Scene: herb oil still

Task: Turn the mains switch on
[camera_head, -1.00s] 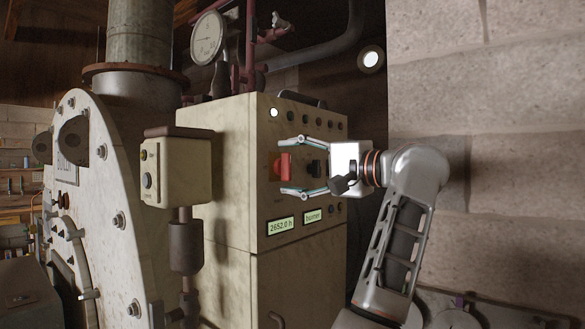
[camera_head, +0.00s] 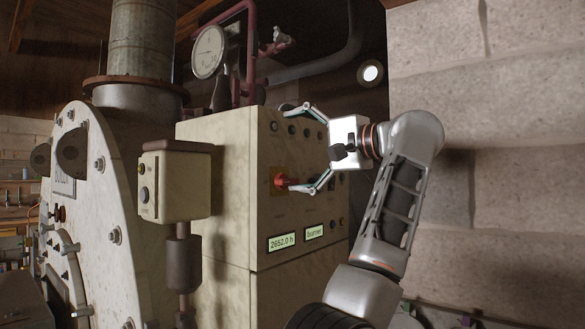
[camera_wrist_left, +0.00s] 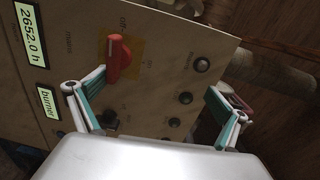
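The mains switch (camera_head: 281,181) is a red handle on an orange-yellow plate, on the front of a cream cabinet (camera_head: 225,190). Its handle lies about level across the plate. In the left wrist view the red handle (camera_wrist_left: 119,60) points towards the OFF label; the ON label is beside it. The round lamp (camera_head: 274,127) above it is dark. My left gripper (camera_head: 287,148) is wide open and empty, in front of the panel above the switch. Its lower fingertip appears close to the handle; I cannot tell whether they touch. My right gripper is not in view.
A small push-button box (camera_head: 174,186) on a post stands left of the cabinet, beside the large riveted boiler (camera_head: 85,220). Two lit displays (camera_head: 282,241) and several knobs share the panel. A block wall (camera_head: 510,150) is on the right.

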